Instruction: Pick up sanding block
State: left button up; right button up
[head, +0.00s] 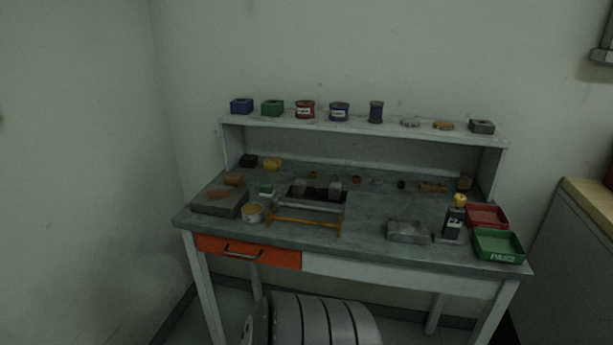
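No object can be identified for certain as the sanding block at this size. One small brown block (433,187) lies toward the back right of the grey workbench top (375,225). Another orange-brown block (234,180) lies at the back left, behind a flat dark grey slab (219,203). A grey rectangular block (408,232) lies near the front edge, right of the middle. Neither of my grippers is in view.
An orange-framed rack (305,222) stands mid-bench, with a round tin (253,213) beside it. Red (487,215) and green (498,245) trays sit at the right end. A raised shelf (360,128) holds tins and boxes. Bare benchtop lies between rack and grey block.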

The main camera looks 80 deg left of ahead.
aim_at(231, 179)
jog(key=u, duration=3.2)
